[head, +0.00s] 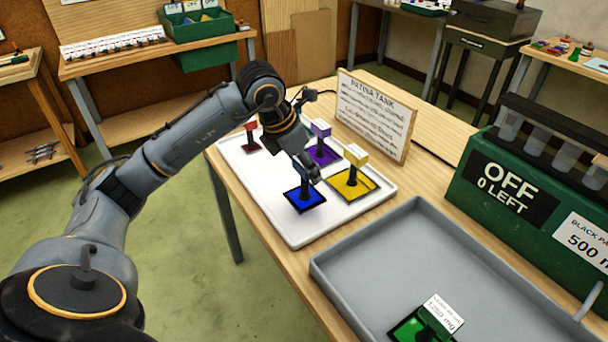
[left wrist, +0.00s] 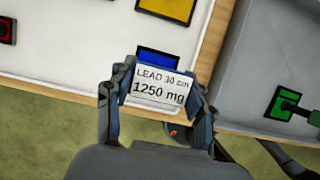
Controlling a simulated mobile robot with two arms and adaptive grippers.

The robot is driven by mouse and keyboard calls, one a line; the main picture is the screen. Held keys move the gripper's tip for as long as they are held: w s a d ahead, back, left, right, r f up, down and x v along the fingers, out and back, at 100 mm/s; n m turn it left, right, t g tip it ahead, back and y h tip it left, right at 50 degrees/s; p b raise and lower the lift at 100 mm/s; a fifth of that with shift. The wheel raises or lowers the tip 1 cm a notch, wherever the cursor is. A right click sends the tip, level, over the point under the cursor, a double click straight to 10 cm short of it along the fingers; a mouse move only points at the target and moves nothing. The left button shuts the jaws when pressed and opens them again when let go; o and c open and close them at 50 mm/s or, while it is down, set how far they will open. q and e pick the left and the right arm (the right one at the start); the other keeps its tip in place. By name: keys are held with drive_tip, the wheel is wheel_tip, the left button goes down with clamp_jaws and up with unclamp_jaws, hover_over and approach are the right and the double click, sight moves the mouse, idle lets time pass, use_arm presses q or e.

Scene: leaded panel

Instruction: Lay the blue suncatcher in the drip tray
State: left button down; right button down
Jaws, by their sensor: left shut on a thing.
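The blue suncatcher (head: 306,199) is a square blue pane in a black frame with an upright handle. It shows over the front edge of a white tray (head: 295,236); I cannot tell whether it touches it. My left gripper (head: 311,173) is shut on its handle block. In the left wrist view, the fingers (left wrist: 158,92) flank a white label reading "LEAD 30 cm 1250 mg", with the blue pane (left wrist: 158,62) partly hidden behind it. The grey drip tray (head: 411,222) stands to the right, holding a green suncatcher (head: 412,328) at its near end. My right gripper is not in view.
Yellow (head: 347,187), purple (head: 325,156) and red (head: 253,145) suncatchers stand on the white tray. A "PATINA TANK" sign (head: 374,112) stands behind it. A green machine marked "OFF 0 LEFT" (head: 470,216) stands behind the grey tray, whose far part is bare.

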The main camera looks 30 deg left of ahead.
use_arm(q)
drive_tip(key=f, duration=0.2)
drive_tip(key=f+p, duration=0.1)
drive_tip(key=shift+w+a, duration=0.3)
drive_tip(key=shift+f, duration=0.55)
drive_tip(key=c, duration=0.5)
unclamp_jaws()
drive_tip(key=shift+r, duration=0.2)
drive_tip(key=b+v, duration=0.1)
drive_tip(key=v, duration=1)
drive_tip(key=shift+s+r, duration=0.2)
drive_tip(key=shift+r, duration=0.2)
